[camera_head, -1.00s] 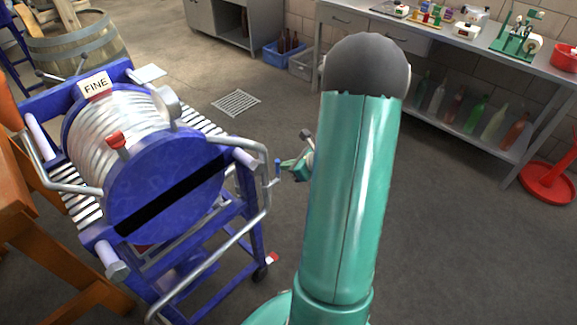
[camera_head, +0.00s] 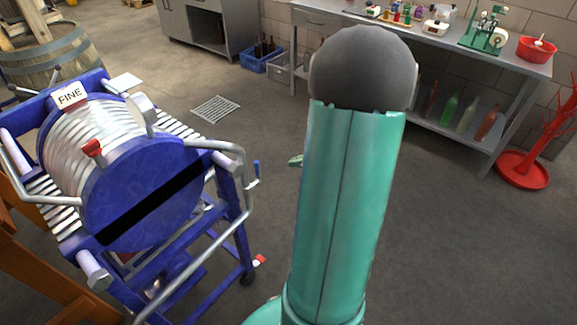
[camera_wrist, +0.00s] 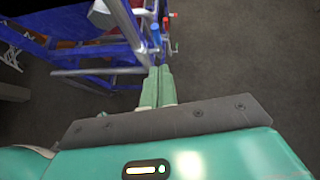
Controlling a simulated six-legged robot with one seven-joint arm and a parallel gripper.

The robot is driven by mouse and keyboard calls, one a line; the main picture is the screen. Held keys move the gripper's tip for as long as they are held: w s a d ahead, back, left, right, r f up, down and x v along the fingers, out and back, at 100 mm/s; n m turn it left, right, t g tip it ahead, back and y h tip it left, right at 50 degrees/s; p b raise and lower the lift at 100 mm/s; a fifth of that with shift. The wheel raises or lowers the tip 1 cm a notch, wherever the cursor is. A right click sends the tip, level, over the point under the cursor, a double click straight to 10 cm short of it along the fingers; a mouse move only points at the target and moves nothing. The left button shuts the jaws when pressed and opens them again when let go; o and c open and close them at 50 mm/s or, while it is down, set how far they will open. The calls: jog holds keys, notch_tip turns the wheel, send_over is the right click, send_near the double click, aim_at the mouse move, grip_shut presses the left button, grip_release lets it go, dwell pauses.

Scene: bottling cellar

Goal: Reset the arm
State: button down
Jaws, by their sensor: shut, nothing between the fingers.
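My gripper (camera_wrist: 159,72) shows in the wrist view with its two pale green fingers together, shut and empty. It points toward the blue frame and handles of a machine; I cannot tell how far apart they are. In the head view my raised green arm hides most of the gripper, and only a small green tip (camera_head: 296,160) shows at the arm's left edge. That tip is right of the blue filter machine (camera_head: 140,195).
The filter machine, with a FINE sign (camera_head: 70,95) and protruding metal handles, stands close at left. A grey workbench (camera_head: 330,20) with bottles runs along the back right. A red stand (camera_head: 523,170) is at far right. Floor at right is clear.

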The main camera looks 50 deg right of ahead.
jog(key=shift+s+r, duration=0.25)
